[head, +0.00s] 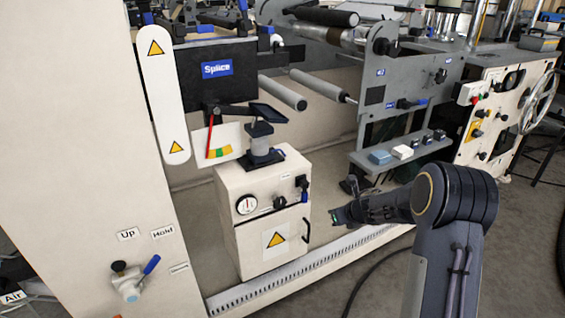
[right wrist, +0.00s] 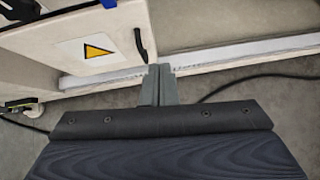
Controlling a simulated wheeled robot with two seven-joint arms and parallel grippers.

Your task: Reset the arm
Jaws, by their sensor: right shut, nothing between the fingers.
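My right arm comes in from the lower right of the head view, bent at a large dark joint. Its gripper (head: 345,212) points left, in front of the gap to the right of the cream cabinet. In the right wrist view the two grey fingers (right wrist: 159,85) are together with nothing between them. They point toward the white base rail (right wrist: 230,58) beside the cabinet door (right wrist: 70,45). The fingers appear apart from the machine. My left gripper is not in view.
The cream cabinet (head: 265,215) carries a gauge and knobs. Rollers (head: 283,92) and a small shelf (head: 400,152) with blocks stand behind. A valve with a blue lever (head: 130,280) is at lower left. A black cable (right wrist: 250,82) lies on the floor.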

